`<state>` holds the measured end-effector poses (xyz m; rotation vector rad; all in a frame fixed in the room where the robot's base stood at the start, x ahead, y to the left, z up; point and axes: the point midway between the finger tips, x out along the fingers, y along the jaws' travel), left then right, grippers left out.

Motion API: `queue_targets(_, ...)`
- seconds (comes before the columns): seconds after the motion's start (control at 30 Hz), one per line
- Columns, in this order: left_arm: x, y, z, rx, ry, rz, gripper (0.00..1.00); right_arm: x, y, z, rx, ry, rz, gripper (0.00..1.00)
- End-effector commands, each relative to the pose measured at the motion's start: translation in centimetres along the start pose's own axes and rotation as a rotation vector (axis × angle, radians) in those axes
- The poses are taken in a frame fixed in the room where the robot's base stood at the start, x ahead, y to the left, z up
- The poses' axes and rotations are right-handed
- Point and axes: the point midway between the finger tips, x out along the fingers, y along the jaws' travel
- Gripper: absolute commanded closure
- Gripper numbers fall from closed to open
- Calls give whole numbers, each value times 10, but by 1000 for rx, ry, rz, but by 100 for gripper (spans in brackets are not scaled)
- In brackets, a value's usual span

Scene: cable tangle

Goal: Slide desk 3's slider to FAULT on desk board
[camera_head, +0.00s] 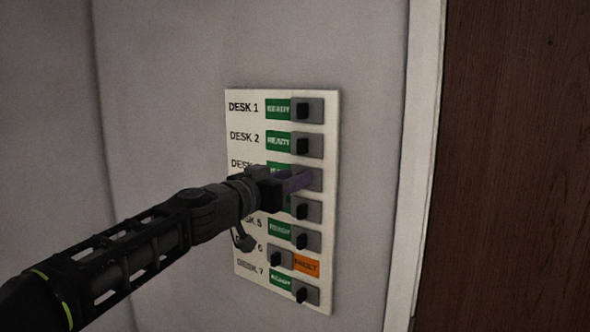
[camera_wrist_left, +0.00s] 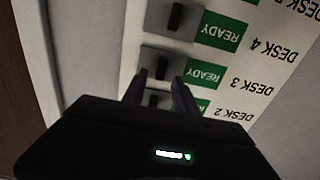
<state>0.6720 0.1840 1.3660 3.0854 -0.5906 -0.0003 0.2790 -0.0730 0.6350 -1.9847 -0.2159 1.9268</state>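The desk board (camera_head: 247,190) is a pale panel on the wall with a column of labelled sliders. Desk 3's slider (camera_wrist_left: 162,67) is a dark knob on a grey plate, with a green READY label (camera_wrist_left: 206,73) showing beside it. In the head view the knob is hidden by my left gripper (camera_head: 308,181), which reaches in from the left at the desk 3 row. In the wrist view its two fingers are parted, with the knob appearing between their tips; I cannot tell whether they touch it. My right gripper is not in view.
The desk 2 knob (camera_head: 303,146) is just above and the desk 4 knob (camera_head: 302,211) just below. Desk 6 shows an orange FAULT label (camera_head: 306,266) with its knob at left. A white door frame (camera_head: 415,180) and brown door (camera_head: 515,180) stand to the right.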

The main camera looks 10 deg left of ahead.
Motion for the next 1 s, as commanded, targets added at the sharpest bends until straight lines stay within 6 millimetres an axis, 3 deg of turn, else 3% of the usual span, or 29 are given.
queue_targets(0.13, 11, 1, -1, -1, 0, 1, 65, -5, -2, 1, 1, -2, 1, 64)
queue_targets(0.4, 12, 0, 0, 0, 0, 0, 65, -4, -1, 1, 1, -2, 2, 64)
queue_targets(0.8, 12, 0, 0, 0, 0, 0, 98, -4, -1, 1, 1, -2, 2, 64)
queue_targets(1.0, 12, 0, 0, 0, 0, 0, 100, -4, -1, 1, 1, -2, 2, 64)
